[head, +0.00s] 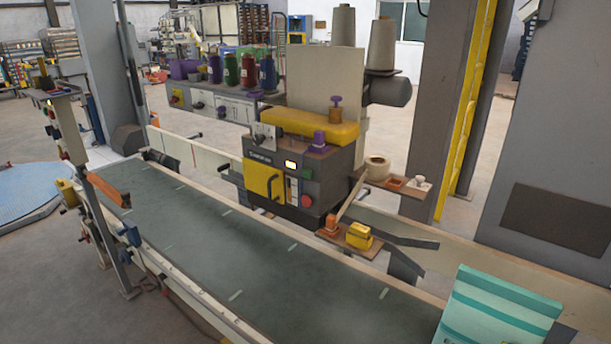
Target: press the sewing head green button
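The sewing head (292,180) is a dark grey box with a yellow front panel and a yellow top, standing over the far side of the conveyor. Its green button (307,174) is small and sits on the front face near the right edge, beside a lit display (290,164). A larger red button (306,201) is below the green one. Nothing covers the green button. Neither of my grippers is in the head view.
The conveyor belt (215,235) runs across the front, mostly bare. A teal sack (498,308) stands at its right end. A small shelf (362,253) with orange and yellow parts juts out right of the sewing head. A grey column (430,110) stands behind.

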